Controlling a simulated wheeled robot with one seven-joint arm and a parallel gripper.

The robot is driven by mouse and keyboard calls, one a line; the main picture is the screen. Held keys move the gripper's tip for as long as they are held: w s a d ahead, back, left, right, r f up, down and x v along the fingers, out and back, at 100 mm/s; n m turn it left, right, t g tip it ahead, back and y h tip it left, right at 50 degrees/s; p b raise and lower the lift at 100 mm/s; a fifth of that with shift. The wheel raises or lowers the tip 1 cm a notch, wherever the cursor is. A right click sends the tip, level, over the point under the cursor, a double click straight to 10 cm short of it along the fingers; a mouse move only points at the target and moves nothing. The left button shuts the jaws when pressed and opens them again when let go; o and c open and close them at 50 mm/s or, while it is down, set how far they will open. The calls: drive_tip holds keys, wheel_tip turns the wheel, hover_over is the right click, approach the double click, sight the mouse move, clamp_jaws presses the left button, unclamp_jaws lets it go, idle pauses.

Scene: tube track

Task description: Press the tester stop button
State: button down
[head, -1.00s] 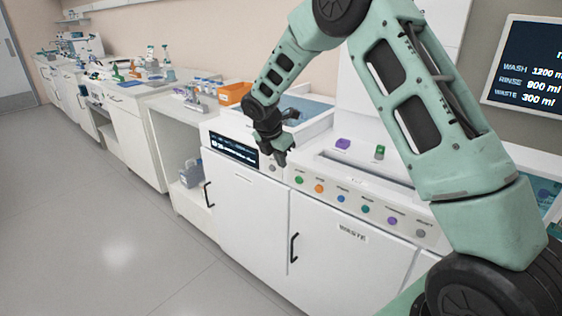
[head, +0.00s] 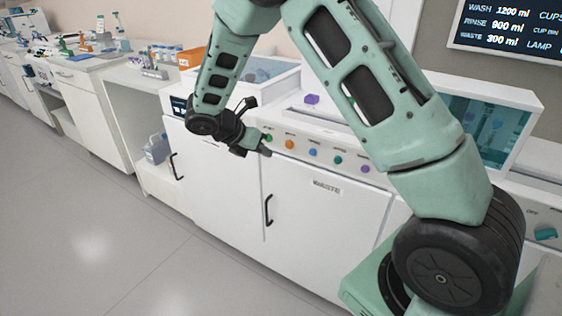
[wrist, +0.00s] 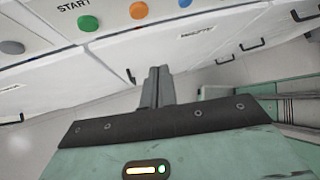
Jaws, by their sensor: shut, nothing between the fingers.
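A row of round buttons runs along the front panel of the white bench unit. In the head view these include a green button (head: 268,138), an orange button (head: 290,144), a blue button (head: 314,152), a teal button (head: 338,160) and a purple button (head: 365,169). In the wrist view the green button (wrist: 88,23) is labelled START, with the orange button (wrist: 138,10) to its right. No stop label is readable. My gripper (head: 264,151) is shut and empty, close to the green and orange buttons. Its fingers (wrist: 157,72) appear below the orange button in the wrist view.
A cabinet marked WASTE (head: 325,205) with a black handle stands below the panel. A purple block (head: 312,99) sits on the unit's top. A wall screen (head: 510,28) lists wash, rinse and waste volumes. The floor (head: 100,220) at left is clear.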

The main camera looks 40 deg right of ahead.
sight(289, 145)
drive_tip(key=s+a+f+n+t+h+b, duration=0.1)
drive_tip(key=s+a+f+t+h+b, duration=0.2)
drive_tip(key=t+h+b, duration=0.4)
drive_tip(key=a+b, duration=0.1)
drive_tip(key=b, duration=0.2)
drive_tip(key=shift+s+f, duration=0.35)
drive_tip(key=shift+f, duration=0.05)
drive_tip(key=x, duration=1.4)
drive_tip(key=shift+w+r+b, duration=0.1)
drive_tip(key=shift+r+b, duration=0.3)
